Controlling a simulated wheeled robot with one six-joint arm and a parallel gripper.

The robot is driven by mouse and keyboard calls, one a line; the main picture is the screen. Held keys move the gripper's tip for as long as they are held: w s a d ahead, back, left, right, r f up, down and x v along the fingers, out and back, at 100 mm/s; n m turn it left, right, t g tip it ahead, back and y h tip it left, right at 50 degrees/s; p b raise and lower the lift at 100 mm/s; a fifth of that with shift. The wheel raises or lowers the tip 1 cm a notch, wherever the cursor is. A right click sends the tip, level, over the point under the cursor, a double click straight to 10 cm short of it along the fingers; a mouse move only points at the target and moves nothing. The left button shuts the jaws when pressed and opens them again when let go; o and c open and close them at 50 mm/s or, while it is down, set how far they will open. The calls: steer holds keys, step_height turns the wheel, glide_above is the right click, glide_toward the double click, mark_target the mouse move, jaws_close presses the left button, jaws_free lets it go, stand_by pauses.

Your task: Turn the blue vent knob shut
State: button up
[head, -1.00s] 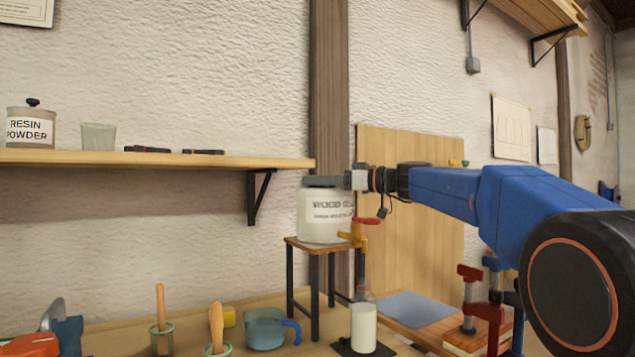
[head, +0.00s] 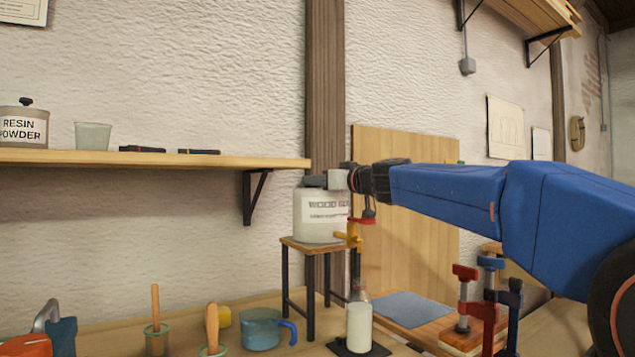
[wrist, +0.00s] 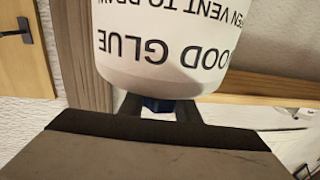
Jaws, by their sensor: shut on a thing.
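The white wood glue container (head: 318,228) stands upright on a small stand with dark legs. My gripper (head: 316,182) reaches in from the right at the top of the container. In the wrist view the container (wrist: 165,45) appears upside down, with its lettering inverted. The blue vent knob (wrist: 157,105) shows there as a small dark blue patch between my two dark fingers, which are shut on it. Most of the knob is hidden by the gripper, and I cannot tell how far it is turned. In the head view the knob is hidden.
A yellow tap (head: 350,240) with a red handle sits at the container's lower right. A shelf (head: 150,160) is at left.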

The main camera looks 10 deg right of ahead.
steer(key=o, duration=1)
steer(key=shift+o, duration=0.2)
steer(key=v, duration=1.7)
steer(key=shift+s+d, duration=0.15)
